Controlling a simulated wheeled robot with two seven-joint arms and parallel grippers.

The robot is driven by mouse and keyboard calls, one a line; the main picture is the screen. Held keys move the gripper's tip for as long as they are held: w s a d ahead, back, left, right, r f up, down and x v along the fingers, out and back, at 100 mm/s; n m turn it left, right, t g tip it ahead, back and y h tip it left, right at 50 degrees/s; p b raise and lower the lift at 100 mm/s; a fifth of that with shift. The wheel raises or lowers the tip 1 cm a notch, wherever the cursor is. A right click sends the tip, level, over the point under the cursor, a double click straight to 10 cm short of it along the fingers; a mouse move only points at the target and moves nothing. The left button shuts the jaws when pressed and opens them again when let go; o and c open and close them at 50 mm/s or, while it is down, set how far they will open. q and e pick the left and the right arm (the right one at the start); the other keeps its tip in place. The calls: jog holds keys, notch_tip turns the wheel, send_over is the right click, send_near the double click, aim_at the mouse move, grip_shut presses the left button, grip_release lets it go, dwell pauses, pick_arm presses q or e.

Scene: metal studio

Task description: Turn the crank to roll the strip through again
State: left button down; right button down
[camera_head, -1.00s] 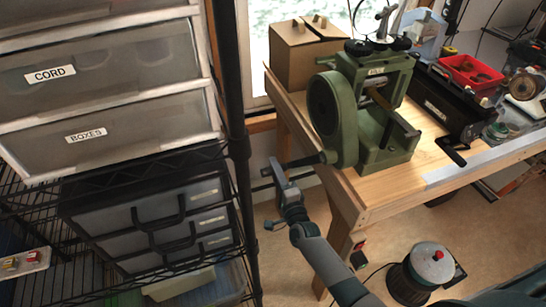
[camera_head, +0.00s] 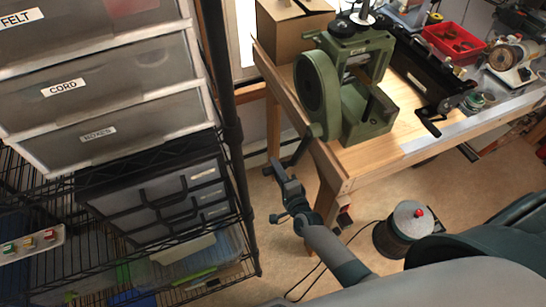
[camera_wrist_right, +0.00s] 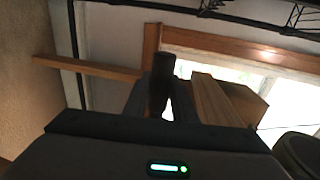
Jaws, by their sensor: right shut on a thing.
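The green rolling mill (camera_head: 363,120) stands upright at the left end of the wooden bench. Its round gear housing (camera_head: 312,90) faces left, and the dark crank (camera_head: 299,152) slants down and left from its lower end, past the bench edge. My right gripper (camera_head: 275,168) is at the crank's outer end, below bench height. In the right wrist view the dark crank handle (camera_wrist_right: 159,85) stands between the fingers of my right gripper (camera_wrist_right: 160,105), which is shut on it. The strip cannot be made out clearly in the mill. My left gripper is not in view.
A drawer cabinet (camera_head: 110,98) and wire rack (camera_head: 232,130) stand close on the left. A cardboard box (camera_head: 290,32) is behind the mill. A black machine (camera_head: 428,85) and red tray (camera_head: 455,42) are right of it. A round canister (camera_head: 405,228) stands on the floor.

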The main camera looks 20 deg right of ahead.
jog(key=s+r+g+p, duration=0.1)
jog(key=s+p, duration=0.4)
jog(key=s, duration=1.6)
jog(key=shift+s+d+r+g+p, duration=0.25)
jog(key=shift+s+d+g+p, duration=0.05)
jog(key=shift+d+p, duration=0.05)
jog(key=c, duration=1.5)
grip_release()
jog(key=shift+r, duration=0.15)
jog(key=shift+w, duration=0.15)
